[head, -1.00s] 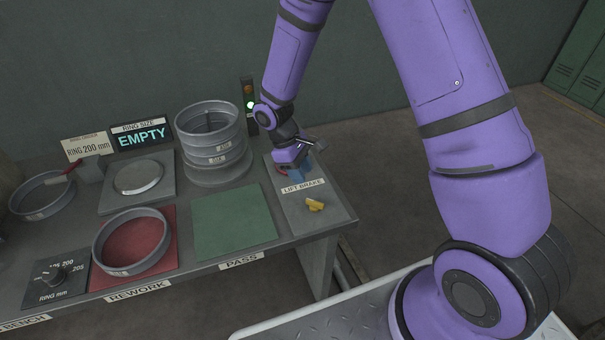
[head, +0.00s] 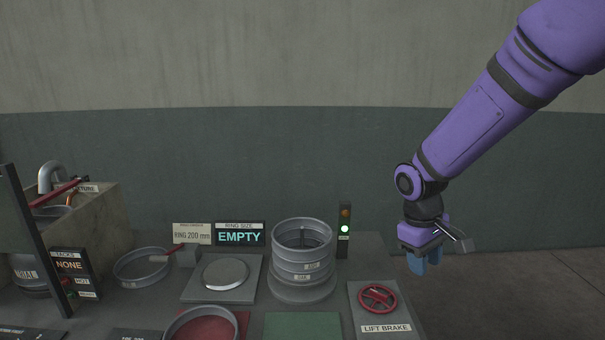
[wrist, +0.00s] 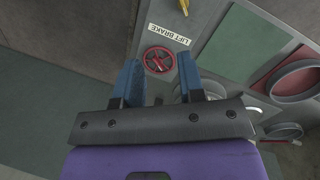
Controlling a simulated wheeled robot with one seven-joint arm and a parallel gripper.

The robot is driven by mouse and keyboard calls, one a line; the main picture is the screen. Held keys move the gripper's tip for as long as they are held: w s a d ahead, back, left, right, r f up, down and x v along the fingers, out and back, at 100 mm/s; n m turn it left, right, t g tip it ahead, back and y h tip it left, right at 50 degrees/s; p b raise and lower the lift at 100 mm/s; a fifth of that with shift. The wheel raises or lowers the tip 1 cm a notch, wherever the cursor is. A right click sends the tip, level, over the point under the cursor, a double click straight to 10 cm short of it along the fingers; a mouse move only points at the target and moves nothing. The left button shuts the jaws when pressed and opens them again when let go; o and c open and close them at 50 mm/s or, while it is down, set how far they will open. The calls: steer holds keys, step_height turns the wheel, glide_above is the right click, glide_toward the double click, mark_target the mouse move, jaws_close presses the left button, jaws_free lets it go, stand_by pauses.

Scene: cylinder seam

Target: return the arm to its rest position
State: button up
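My purple arm reaches in from the upper right of the head view. My gripper (head: 418,264) hangs in the air to the right of the bench, above and to the right of the red lift brake handwheel (head: 377,298). In the wrist view my gripper (wrist: 158,80) shows two blue fingers spread apart with nothing held between them. The handwheel (wrist: 158,60) shows in the gap beyond the fingertips, apart from them, with the LIFT BRAKE label beside it.
A stack of grey rings (head: 302,262) stands left of the handwheel, by a signal post (head: 344,230) lit green. The green pad (head: 303,325) is bare. A ring lies on the red pad (head: 222,322). The display (head: 240,234) reads EMPTY. Open floor (head: 520,290) lies right of the bench.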

steer(key=s+d+r+m+t+y, duration=0.1)
steer(key=s+d+r+m+t, duration=0.1)
steer(key=s+r, duration=0.7)
steer(key=s+d+r+m+t+y, duration=0.1)
steer(key=s+d+r+m+t, duration=0.2)
steer(key=s+r, duration=0.6)
steer(key=s, duration=0.3)
steer(key=shift+d+m+t, duration=0.25)
steer(key=shift+m+t, duration=0.15)
